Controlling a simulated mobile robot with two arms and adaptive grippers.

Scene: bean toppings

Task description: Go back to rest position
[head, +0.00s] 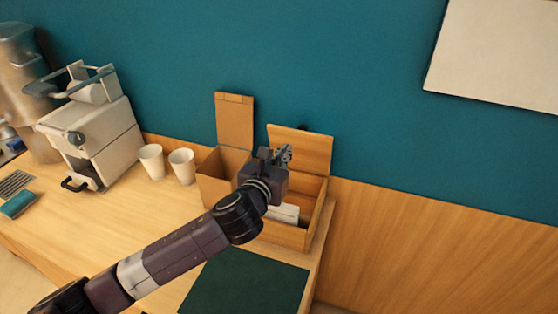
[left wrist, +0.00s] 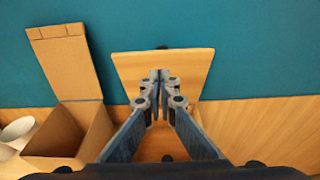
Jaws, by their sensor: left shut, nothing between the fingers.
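My left gripper (head: 283,156) is shut and empty. It is raised over the wooden box (head: 292,235), in front of that box's upright lid (head: 310,148). In the left wrist view its fingertips (left wrist: 160,76) meet in front of the wooden lid (left wrist: 190,68). A pale item (head: 284,213) lies inside the wooden box, partly hidden by my arm. My left arm reaches in from the lower left across the table. My right gripper is in neither view.
A cardboard box (head: 235,122) with its flap up stands left of the wooden box. Two white cups (head: 182,166) and a coffee machine (head: 95,140) stand further left. A dark green mat (head: 250,282) lies in front. The teal wall is close behind.

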